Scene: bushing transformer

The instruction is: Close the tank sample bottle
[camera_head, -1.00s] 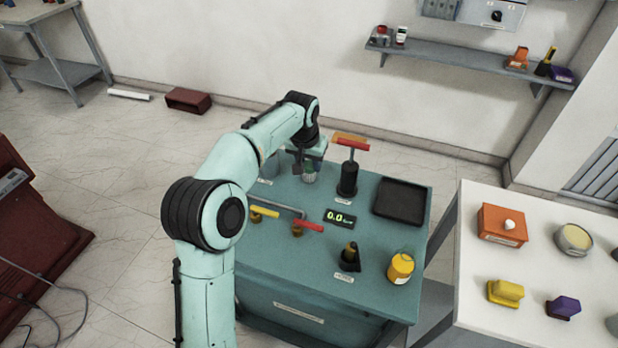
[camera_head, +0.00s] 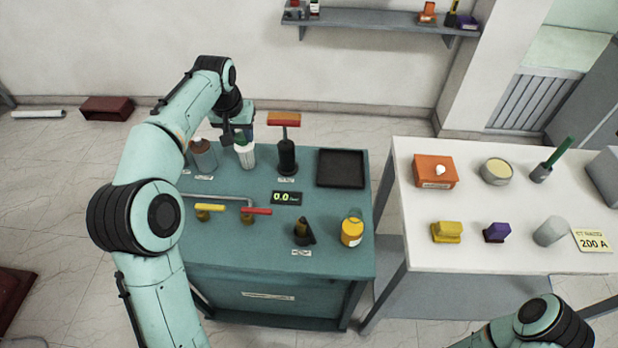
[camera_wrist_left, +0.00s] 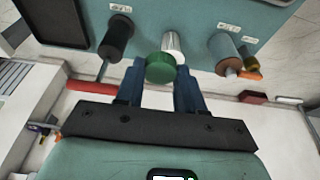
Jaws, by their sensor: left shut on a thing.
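My left gripper (camera_head: 240,138) is at the back left of the teal bench, over a pale ribbed bottle (camera_head: 245,158). In the left wrist view its blue fingers (camera_wrist_left: 160,88) are shut on a round green cap (camera_wrist_left: 160,68). The pale bottle also shows in the wrist view (camera_wrist_left: 173,42), just beyond the cap. I cannot tell whether the cap is seated on its neck. A grey bottle with a brown top (camera_head: 203,155) stands to the left. The labels are too small to read. My right gripper is out of view.
A black pump-like post with a red-orange handle (camera_head: 287,155) stands close right of the bottle, with a black tray (camera_head: 341,168) beyond. Yellow and red valve levers (camera_head: 232,209), a meter (camera_head: 286,198) and a yellow bottle (camera_head: 352,230) are nearer. A white table (camera_head: 500,253) stands right.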

